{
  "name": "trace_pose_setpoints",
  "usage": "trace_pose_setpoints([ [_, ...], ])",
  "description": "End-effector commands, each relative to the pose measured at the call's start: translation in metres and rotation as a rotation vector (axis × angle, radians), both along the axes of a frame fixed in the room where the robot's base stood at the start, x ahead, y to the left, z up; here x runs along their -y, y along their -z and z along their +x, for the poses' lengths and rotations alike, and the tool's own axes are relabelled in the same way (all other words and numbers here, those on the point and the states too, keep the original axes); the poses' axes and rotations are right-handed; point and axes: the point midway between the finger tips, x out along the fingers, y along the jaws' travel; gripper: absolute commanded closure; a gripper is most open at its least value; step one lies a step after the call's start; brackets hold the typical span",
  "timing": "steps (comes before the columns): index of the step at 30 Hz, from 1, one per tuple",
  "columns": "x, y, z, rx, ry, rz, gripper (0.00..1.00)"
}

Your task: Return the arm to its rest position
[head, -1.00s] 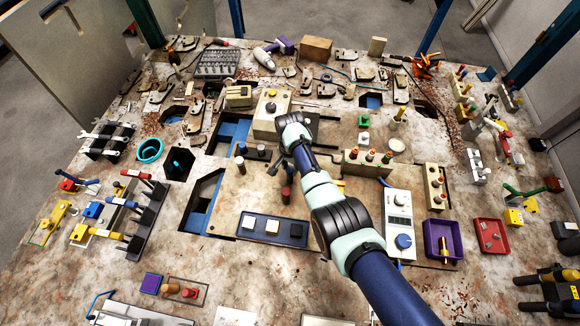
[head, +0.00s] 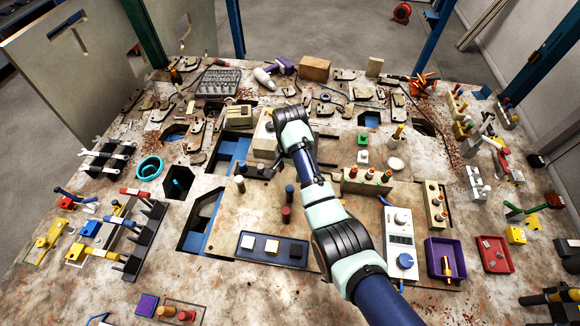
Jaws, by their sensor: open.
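My arm reaches in from the lower right of the head view, over the middle of the cluttered workbench (head: 130,240). Its pale green and black wrist is beside and partly over a beige box (head: 264,140). My gripper (head: 277,164) is small and dark below the wrist, mostly hidden by it. It is open, and I see nothing held in it. A blue peg (head: 289,193) and a dark red peg (head: 286,214) stand just below the gripper in the picture, apart from it.
A dark blue tray with blocks (head: 245,252) lies in front. A white meter (head: 399,240), purple tray (head: 431,262) and red tray (head: 490,266) stand right of my arm. Wrenches on a rack (head: 105,155) and a teal ring (head: 149,168) are left. Bench openings (head: 230,152) lie nearby.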

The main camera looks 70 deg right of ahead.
Motion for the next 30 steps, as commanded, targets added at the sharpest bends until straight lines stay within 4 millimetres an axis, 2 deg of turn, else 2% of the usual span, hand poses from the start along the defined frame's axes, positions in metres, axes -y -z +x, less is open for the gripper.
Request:
trace_pose_setpoints([
  [3, 0.0, -0.018, 0.0, 0.001, 0.0, -0.001, 0.41],
  [7, 0.0, -0.027, 0.0, 0.0, 0.0, 0.0, 0.41],
  [26, 0.0, -0.027, 0.0, -0.001, 0.0, 0.0, 0.41],
  [28, -0.005, -0.026, 0.005, 0.008, -0.021, -0.008, 0.41],
  [30, -0.021, -0.027, 0.023, 0.041, -0.102, -0.045, 0.41],
])
